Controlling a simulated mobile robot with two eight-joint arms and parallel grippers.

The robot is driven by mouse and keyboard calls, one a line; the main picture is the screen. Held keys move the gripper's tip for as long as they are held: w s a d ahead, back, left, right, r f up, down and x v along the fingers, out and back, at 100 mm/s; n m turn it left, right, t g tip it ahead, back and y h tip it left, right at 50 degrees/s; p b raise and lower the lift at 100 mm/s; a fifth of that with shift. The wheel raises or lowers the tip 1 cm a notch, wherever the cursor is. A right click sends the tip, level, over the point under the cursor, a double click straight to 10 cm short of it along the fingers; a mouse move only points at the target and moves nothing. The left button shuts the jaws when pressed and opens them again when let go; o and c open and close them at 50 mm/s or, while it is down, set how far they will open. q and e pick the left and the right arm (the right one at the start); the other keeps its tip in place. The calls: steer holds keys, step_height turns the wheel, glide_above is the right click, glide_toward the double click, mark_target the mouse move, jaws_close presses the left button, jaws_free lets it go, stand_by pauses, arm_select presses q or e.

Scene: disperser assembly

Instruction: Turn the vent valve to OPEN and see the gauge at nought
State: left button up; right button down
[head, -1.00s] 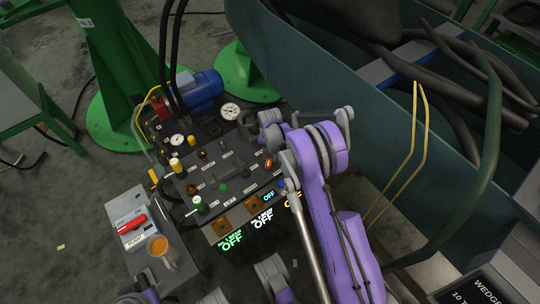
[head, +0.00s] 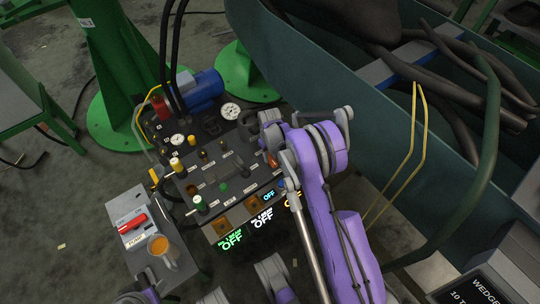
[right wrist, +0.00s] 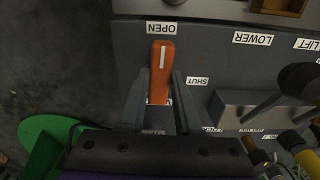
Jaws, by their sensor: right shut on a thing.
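The vent valve's orange handle (right wrist: 162,58) with a white stripe stands between the two fingers of my right gripper (right wrist: 159,84) in the right wrist view. The gripper is shut on it. The handle points at the OPEN label (right wrist: 161,28); the SHUT label (right wrist: 197,81) lies off to its right. In the head view the handle (head: 271,160) is partly hidden by my right gripper (head: 276,150).
The panel (head: 222,170) carries several knobs and levers close to my right gripper. A blue motor (head: 203,90) is behind; a large teal bin (head: 350,100) is at right.

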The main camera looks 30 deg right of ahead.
mark_target(270, 157)
steer(key=shift+n, duration=0.4)
steer(key=c, duration=0.6)
jaws_free()
step_height(270, 157, up, 11)
steer(key=p, duration=0.2)
steer(key=shift+p, duration=0.35)
steer(key=shift+f, duration=0.1)
